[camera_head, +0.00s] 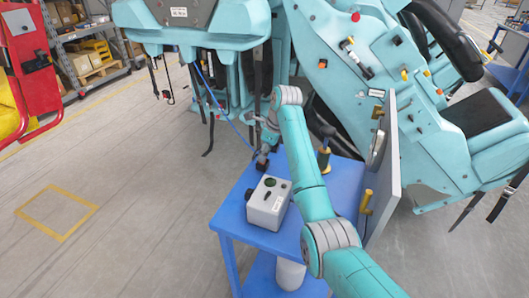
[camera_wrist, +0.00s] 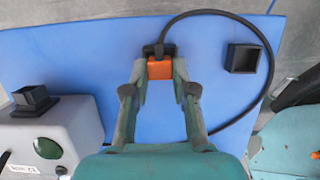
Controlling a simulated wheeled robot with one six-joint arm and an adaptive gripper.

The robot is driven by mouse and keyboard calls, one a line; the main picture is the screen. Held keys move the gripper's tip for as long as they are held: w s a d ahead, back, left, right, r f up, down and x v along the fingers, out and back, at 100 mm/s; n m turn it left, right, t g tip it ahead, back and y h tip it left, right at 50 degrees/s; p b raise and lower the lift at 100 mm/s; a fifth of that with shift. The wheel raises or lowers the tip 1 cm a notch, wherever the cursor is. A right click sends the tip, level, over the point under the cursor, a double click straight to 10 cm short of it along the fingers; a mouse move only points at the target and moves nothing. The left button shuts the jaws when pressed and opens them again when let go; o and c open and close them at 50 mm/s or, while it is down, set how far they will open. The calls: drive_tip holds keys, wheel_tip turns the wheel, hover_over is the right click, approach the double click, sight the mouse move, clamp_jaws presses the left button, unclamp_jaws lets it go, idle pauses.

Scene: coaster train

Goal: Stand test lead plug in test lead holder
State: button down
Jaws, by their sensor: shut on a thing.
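My gripper (camera_wrist: 160,76) is shut on the orange test lead plug (camera_wrist: 160,68) at its fingertips, seen in the wrist view over the blue table top. A black cap and a black cable (camera_wrist: 232,18) lead off the plug. The cable arcs right and curves back down beside the right finger. The black square test lead holder (camera_wrist: 242,58) stands on the table to the right of the plug, apart from it, and its open top faces the camera. In the head view my gripper (camera_head: 268,142) is over the table's far left part; the plug is not clear there.
A grey box (camera_head: 268,203) with a green button stands on the blue table (camera_head: 232,212); its black square fitting (camera_wrist: 33,100) shows in the wrist view. A yellow-and-black handled tool (camera_head: 323,158) stands behind my arm. The large teal ride (camera_head: 340,50) rises behind the table.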

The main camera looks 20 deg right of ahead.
drive_tip(key=shift+f, duration=0.2)
drive_tip(key=c, duration=0.9)
unclamp_jaws()
drive_tip(key=shift+o, duration=0.2)
drive_tip(key=v, duration=0.7)
drive_tip(key=shift+r, duration=0.25)
drive_tip(key=shift+s, duration=0.15)
